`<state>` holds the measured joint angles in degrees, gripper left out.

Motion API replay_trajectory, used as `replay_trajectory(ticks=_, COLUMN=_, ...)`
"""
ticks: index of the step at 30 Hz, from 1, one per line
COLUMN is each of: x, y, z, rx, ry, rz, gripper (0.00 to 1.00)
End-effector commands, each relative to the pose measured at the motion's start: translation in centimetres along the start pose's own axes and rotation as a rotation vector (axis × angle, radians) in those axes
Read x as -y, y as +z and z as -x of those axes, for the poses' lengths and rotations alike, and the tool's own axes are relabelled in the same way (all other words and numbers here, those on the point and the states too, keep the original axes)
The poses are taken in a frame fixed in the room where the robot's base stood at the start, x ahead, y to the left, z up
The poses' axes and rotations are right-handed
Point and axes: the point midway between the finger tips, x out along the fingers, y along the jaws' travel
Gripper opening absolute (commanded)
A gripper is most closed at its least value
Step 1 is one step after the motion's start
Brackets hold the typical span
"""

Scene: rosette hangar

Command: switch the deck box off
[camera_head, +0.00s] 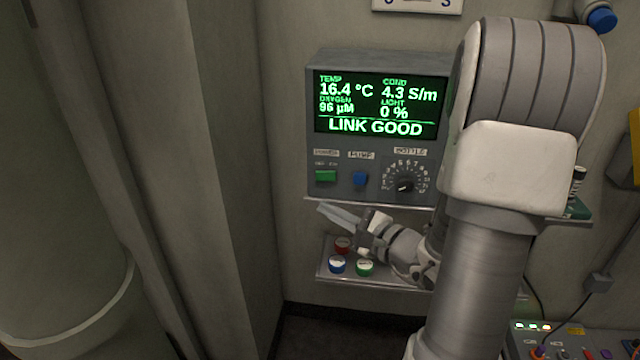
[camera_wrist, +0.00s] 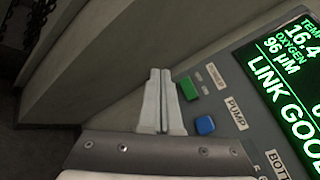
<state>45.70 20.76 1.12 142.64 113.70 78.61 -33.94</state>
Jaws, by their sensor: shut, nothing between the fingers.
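The deck box (camera_head: 318,125) is a grey wall unit at the middle of the head view. Its lit green screen (camera_head: 372,108) reads LINK GOOD, with 16.4 °C and 4.3 S/m. Below the screen are a green power switch (camera_head: 326,176), a blue pump button (camera_head: 360,179) and a bottle dial (camera_head: 404,186). My gripper (camera_head: 322,208) is shut and empty, just below the box's lower edge at the left. In the wrist view my gripper's fingers (camera_wrist: 158,72) lie together, left of the green power switch (camera_wrist: 188,88) and the blue pump button (camera_wrist: 205,125). I cannot tell whether they touch the box.
A wall panel juts forward left of the box. My arm covers the box's right side. A lit panel (camera_head: 570,338) stands at the lower right.

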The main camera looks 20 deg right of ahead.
Motion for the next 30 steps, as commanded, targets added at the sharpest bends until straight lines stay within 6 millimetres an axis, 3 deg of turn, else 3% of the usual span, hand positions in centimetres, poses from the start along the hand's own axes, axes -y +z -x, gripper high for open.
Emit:
replay_trajectory(ticks=14, x=0.6, y=-0.4, z=-0.7, rx=0.001, ry=0.001, rz=-0.001, gripper=0.0)
replay_trajectory(ticks=30, x=3.9, y=-4.0, z=-5.5, rx=0.002, ry=0.002, rz=0.001, gripper=0.0)
